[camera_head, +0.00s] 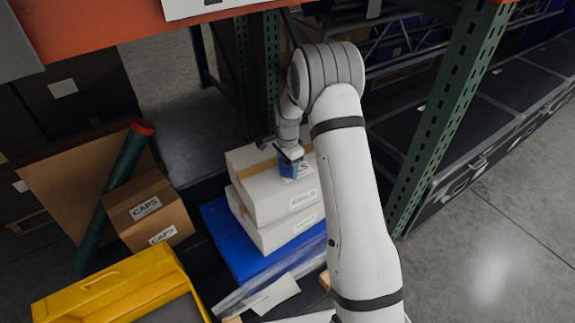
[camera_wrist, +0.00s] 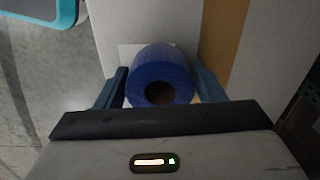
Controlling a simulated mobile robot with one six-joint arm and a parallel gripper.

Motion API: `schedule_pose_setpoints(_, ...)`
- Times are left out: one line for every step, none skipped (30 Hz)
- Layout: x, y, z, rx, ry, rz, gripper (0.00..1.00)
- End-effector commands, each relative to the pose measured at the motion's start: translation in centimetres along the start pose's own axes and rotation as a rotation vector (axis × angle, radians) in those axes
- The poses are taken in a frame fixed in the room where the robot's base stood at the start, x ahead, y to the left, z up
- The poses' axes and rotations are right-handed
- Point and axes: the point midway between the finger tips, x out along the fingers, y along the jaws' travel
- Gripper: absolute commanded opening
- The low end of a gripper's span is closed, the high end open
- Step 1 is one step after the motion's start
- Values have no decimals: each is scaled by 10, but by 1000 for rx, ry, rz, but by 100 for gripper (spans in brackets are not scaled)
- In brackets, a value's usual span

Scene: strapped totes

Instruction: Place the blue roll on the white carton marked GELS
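Two white cartons are stacked in the middle of the head view. The upper white carton (camera_head: 262,208) has brown tape on top and labels on its top and side. The blue roll (camera_head: 289,167) is at the top of the upper carton. In the wrist view the blue roll (camera_wrist: 160,70) sits between my gripper's fingers (camera_wrist: 162,85), which appear to touch its sides. Whether its base rests on the carton is hard to tell.
The cartons stand on a blue base (camera_head: 222,228). A yellow case (camera_head: 105,290) is front left. A green rack post (camera_head: 440,120) rises right of my arm.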

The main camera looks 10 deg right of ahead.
Motion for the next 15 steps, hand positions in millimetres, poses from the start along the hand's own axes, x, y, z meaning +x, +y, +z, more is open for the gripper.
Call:
schedule_pose_setpoints(-1,0,0,0,0,0,67)
schedule_pose_setpoints(-1,0,0,0,0,0,69)
schedule_pose_setpoints(-1,0,0,0,0,0,73)
schedule_pose_setpoints(-1,0,0,0,0,0,75)
schedule_pose_setpoints(-1,0,0,0,0,0,78)
schedule_pose_setpoints(-1,0,0,0,0,0,78)
schedule_pose_setpoints(-1,0,0,0,0,0,78)
schedule_pose_setpoints(-1,0,0,1,0,0,78)
schedule_pose_setpoints(-1,0,0,1,0,0,78)
schedule_pose_setpoints(-1,0,0,1,0,0,78)
schedule_pose_setpoints(-1,0,0,1,0,0,78)
schedule_pose_setpoints(-1,0,-1,1,0,0,78)
schedule_pose_setpoints(-2,0,-1,1,0,0,78)
schedule_pose_setpoints(-4,0,-1,1,0,-1,78)
schedule_pose_setpoints(-7,0,-1,1,0,-1,78)
